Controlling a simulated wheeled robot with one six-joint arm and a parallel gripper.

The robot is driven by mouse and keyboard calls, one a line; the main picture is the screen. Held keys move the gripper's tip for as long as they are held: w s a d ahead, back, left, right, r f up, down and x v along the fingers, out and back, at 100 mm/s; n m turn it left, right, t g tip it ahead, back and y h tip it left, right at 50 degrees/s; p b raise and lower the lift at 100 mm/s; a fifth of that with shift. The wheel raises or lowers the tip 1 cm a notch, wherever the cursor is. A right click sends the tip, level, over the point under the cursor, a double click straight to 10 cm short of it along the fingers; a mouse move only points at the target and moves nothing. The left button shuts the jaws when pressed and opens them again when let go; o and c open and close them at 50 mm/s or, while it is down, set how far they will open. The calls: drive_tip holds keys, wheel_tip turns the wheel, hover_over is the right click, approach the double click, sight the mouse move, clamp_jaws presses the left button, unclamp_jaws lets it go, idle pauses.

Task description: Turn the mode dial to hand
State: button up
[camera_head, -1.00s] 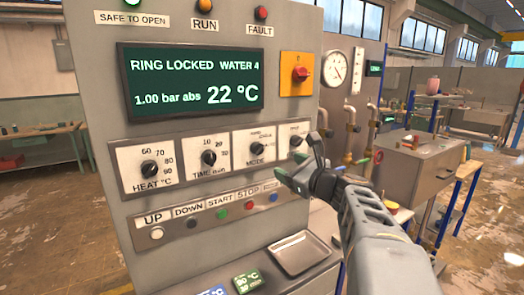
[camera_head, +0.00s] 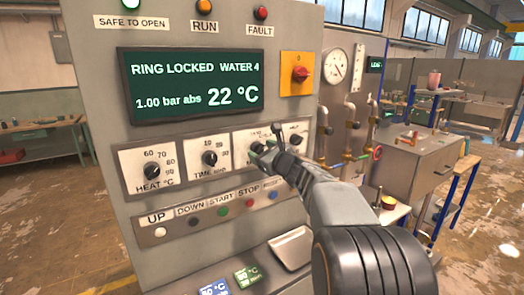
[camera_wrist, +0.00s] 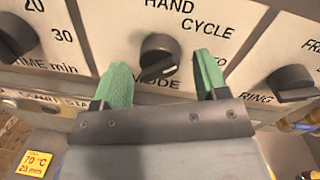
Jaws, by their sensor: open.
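The mode dial (camera_wrist: 160,55) is a dark round knob on a white plate. In the wrist view, HAND is printed above it, CYCLE to the upper right, and MODE below. I cannot tell clearly which label its pointer faces. My gripper (camera_wrist: 164,78) is open, with one green finger on the left of the dial and the other on the right. No contact with the knob shows. In the head view my gripper (camera_head: 264,156) is in front of the mode plate and mostly hides the dial.
The time dial (camera_head: 209,158) is to the left and the ring dial (camera_wrist: 290,82) to the right, close to my fingers. A row of push buttons (camera_head: 222,212) runs below. A red switch on a yellow plate (camera_head: 297,75) is above right. A metal tray (camera_head: 292,248) juts out below.

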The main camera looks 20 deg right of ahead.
drive_tip(key=shift+w, duration=0.1)
drive_tip(key=shift+c, duration=0.3)
drive_tip(key=c, duration=0.8)
drive_tip(key=shift+f+n+b, duration=0.1)
drive_tip(key=shift+n+b, duration=0.2)
drive_tip(key=shift+b, duration=0.2)
drive_tip(key=n+b, duration=0.2)
drive_tip(key=b, duration=0.1)
drive_tip(key=shift+f+n+b, duration=0.1)
drive_tip(key=shift+n+b, duration=0.25)
drive_tip(key=shift+n, duration=0.05)
drive_tip(key=shift+r+n+b, duration=0.2)
drive_tip(key=shift+n+b, duration=0.95)
drive_tip(key=shift+n, duration=0.15)
drive_tip(key=shift+r+n+b, duration=0.2)
drive_tip(key=shift+n+b, duration=0.9)
drive_tip(key=shift+n, duration=0.2)
drive_tip(key=shift+r, duration=0.1)
